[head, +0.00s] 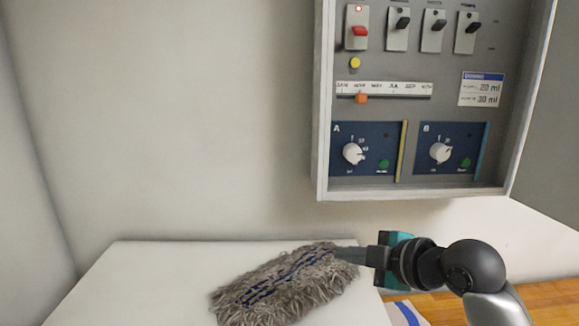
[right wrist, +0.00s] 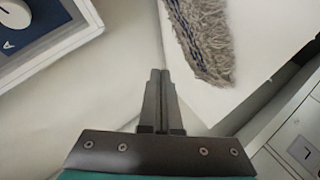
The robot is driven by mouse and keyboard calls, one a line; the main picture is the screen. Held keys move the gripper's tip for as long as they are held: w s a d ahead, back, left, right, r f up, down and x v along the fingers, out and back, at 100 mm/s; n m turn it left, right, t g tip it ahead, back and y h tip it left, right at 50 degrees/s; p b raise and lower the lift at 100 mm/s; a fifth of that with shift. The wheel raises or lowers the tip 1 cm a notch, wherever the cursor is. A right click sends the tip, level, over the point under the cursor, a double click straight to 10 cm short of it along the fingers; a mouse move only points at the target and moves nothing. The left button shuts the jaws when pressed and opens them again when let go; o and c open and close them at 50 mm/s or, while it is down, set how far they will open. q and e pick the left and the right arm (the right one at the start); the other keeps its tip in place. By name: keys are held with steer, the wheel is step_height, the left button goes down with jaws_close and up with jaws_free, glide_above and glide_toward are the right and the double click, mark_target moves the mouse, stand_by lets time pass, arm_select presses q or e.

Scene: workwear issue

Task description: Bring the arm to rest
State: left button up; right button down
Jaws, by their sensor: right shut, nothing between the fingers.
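My right gripper (head: 350,255) is in the lower right of the head view, its arm coming in from the right. Its fingers are shut with nothing between them, as the right wrist view also shows (right wrist: 157,75). The fingertips are close to a grey, shaggy mop head (head: 285,285) with dark blue stripes. In the right wrist view the mop head (right wrist: 203,35) lies just right of the fingers; I cannot tell whether they touch. My left gripper is in neither view.
The mop head lies on a white surface (head: 130,275) against the wall. Above the gripper hangs an open control box (head: 322,150) with switches, a slider and two dials; its door (head: 545,130) stands open at right. A wooden surface (head: 550,297) shows at lower right.

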steer(key=s+d+f+m+g+h, duration=0.2)
steer(key=s+f+m+g+h, duration=0.15)
steer(key=s+f+m, duration=0.85)
steer(key=s+d+f+m+g+h, duration=0.2)
steer(key=s+f+m, duration=0.1)
steer(key=s+f, duration=0.4)
steer(key=s+d+f+m+g+h, duration=0.2)
steer(key=s+f, duration=0.3)
steer(key=s, duration=0.5)
step_height(320, 180, down, 33)
steer(key=s+b, duration=0.1)
steer(key=b, duration=1.1)
arm_select(q)
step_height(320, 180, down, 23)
steer(key=b, duration=1.1)
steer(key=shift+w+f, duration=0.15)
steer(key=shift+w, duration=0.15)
arm_select(e)
steer(key=s+d+f+g, duration=0.1)
steer(key=s+f, duration=0.7)
steer(key=f, duration=0.5)
steer(key=s+d+f+g, duration=0.1)
steer(key=s+f, duration=0.7)
steer(key=f, duration=0.5)
steer(key=shift+d, duration=0.3)
